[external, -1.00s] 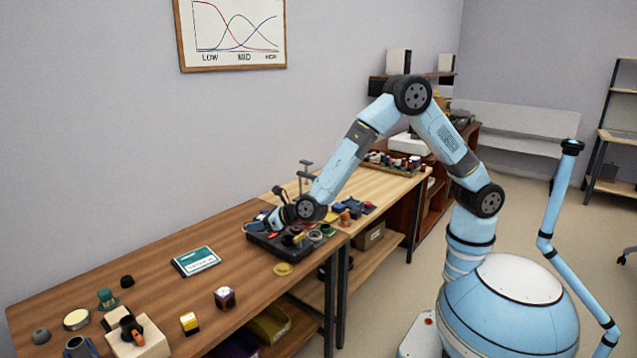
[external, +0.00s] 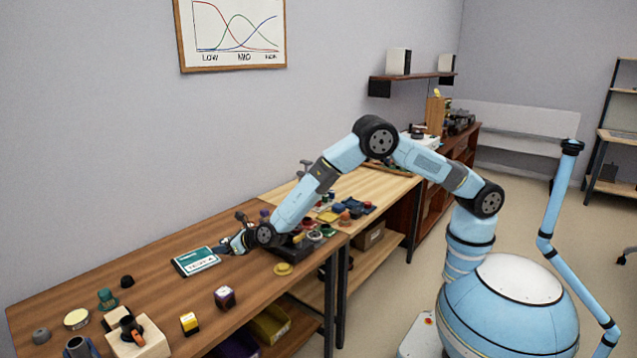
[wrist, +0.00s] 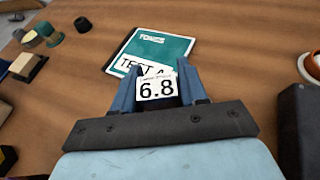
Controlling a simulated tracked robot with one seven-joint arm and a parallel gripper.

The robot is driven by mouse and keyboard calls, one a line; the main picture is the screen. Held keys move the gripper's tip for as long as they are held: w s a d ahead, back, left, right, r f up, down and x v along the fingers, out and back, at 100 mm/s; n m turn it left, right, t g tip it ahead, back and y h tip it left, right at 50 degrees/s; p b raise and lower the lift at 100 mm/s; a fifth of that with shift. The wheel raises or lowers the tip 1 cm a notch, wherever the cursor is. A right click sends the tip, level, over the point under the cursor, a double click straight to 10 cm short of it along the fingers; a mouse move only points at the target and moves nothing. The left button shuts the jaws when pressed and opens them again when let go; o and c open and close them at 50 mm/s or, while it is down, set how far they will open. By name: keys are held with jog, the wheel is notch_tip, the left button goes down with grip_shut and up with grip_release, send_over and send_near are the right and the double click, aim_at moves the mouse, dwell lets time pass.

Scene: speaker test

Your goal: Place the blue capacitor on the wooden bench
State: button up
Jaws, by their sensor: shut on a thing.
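My gripper (wrist: 158,88) is shut on a small piece with a white label reading 6.8, which I take to be the blue capacitor (wrist: 157,87). Its label faces the wrist camera and the fingers hide its sides. In the external view my gripper (external: 226,246) is low at the right end of the teal booklet (external: 196,261). I cannot tell whether the held piece touches the surface. The brown wooden bench (external: 150,295) runs along the wall, and its bare top also shows in the wrist view (wrist: 235,45).
A dark tray (external: 290,249) with several parts is right of my gripper. A yellow disc (external: 283,269), a purple-and-white cube (external: 225,298) and a yellow block (external: 189,323) stand toward the front edge. Bare wood lies between the booklet and these.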

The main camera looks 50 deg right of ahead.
aim_at(224, 263)
jog(key=shift+w+a+f, duration=0.1)
jog(key=shift+f, duration=0.8)
jog(key=shift+w+a+f, duration=0.1)
jog(key=shift+f, duration=0.8)
jog(key=o, duration=1.1)
jog(key=shift+f, duration=0.1)
jog(key=shift+c, duration=0.2)
jog(key=v, duration=1.2)
jog(key=shift+d, duration=0.15)
